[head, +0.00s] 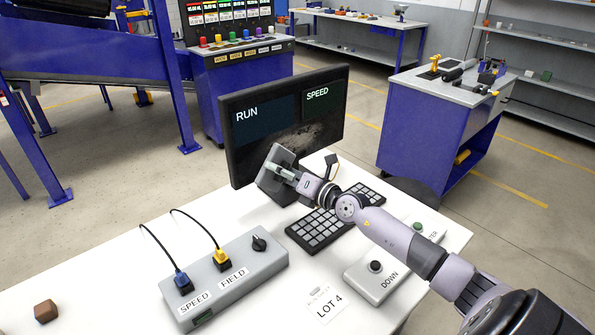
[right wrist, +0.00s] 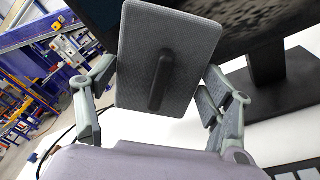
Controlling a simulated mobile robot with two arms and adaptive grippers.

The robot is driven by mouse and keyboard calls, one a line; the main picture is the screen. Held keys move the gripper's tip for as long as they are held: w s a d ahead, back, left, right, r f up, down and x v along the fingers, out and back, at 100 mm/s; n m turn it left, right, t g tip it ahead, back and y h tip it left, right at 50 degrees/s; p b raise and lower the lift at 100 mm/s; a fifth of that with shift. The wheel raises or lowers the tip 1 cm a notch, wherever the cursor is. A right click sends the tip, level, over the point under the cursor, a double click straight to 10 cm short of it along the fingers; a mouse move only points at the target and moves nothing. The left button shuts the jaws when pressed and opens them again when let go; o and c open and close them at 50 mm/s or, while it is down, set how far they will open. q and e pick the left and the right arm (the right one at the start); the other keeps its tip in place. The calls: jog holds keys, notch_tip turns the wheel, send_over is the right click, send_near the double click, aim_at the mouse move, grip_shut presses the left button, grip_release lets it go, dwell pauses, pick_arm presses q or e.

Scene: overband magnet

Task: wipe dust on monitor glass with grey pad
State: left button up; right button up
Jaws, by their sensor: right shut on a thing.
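The monitor (head: 262,138) stands on the white table, its dark glass showing RUN and SPEED. A grey, speckled dust patch (head: 318,134) lies across the lower right of the glass; it also shows in the right wrist view (right wrist: 238,24). My right gripper (head: 284,176) is shut on the grey pad (head: 277,160), in front of the monitor's lower left. In the right wrist view the pad (right wrist: 190,50) is between the two fingers, with a dark handle (right wrist: 160,80) facing the camera. I cannot tell whether the pad touches the glass. My left gripper is out of view.
A keyboard (head: 318,230) lies below my right arm. A grey box (head: 225,285) with SPEED and FIELD plugs and a DOWN button box (head: 376,281) are on the white table (head: 110,268). A brown block (head: 46,311) sits at the left. The table's left part is mostly clear.

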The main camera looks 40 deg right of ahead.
jog(key=w+d+f+m+t+h+b, duration=0.1)
jog(key=w+d+h, duration=0.1)
jog(key=w, duration=0.3)
jog(key=shift+d+b, duration=0.3)
jog(key=shift+d, duration=0.5)
jog(key=shift+w+a+b, duration=0.1)
jog(key=shift+w+b, duration=0.2)
jog(key=shift+w, duration=0.7)
dwell(0.4)
